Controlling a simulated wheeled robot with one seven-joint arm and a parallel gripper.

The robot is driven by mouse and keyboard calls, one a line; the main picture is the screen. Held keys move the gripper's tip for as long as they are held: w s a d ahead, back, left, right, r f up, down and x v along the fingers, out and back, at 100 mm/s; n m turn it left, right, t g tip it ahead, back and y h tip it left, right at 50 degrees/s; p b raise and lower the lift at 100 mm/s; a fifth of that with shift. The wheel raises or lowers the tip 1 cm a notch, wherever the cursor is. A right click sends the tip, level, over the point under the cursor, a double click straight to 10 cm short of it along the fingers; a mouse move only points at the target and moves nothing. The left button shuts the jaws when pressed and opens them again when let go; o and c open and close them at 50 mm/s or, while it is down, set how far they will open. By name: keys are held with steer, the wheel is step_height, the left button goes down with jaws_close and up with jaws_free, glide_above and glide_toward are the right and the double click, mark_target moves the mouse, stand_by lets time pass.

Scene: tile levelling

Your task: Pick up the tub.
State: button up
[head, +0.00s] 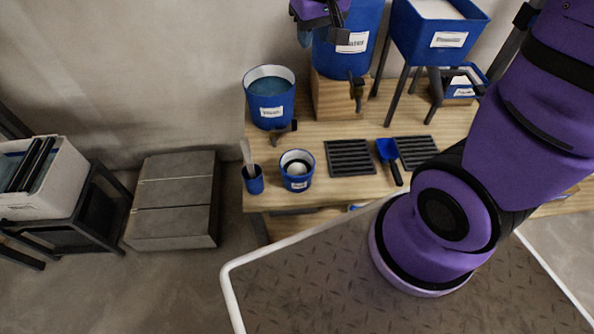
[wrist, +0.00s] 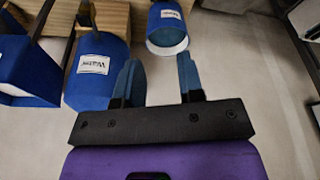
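A small blue tub (head: 297,183) with a white label and a pale inner rim stands upright near the front edge of the wooden bench (head: 330,195). A larger blue bucket (head: 270,115) with dark contents stands behind it and also shows in the wrist view (wrist: 167,20). The small tub is not clearly visible in the wrist view. My gripper (head: 305,37) is high at the back, beside the tall blue container, well away from the small tub. In the wrist view its two blue-grey fingers (wrist: 160,75) are apart with nothing between them.
The tall blue container (head: 345,60) with a tap stands on a wooden block. A blue hopper (head: 440,45) on legs stands right of it.

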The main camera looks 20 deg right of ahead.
steer(key=w+a+f, duration=0.2)
steer(key=w+f, duration=0.2)
steer(key=f, duration=0.5)
steer(key=n+g, duration=0.1)
steer(key=g, duration=0.2)
glide_above(284, 174)
steer(key=f, duration=2.7)
steer(key=shift+w+d+f, duration=0.1)
steer(key=shift+w+f, duration=0.1)
steer(key=shift+f, duration=0.05)
steer(key=shift+s+f, duration=0.15)
steer(key=shift+f, duration=5.25)
jaws_close()
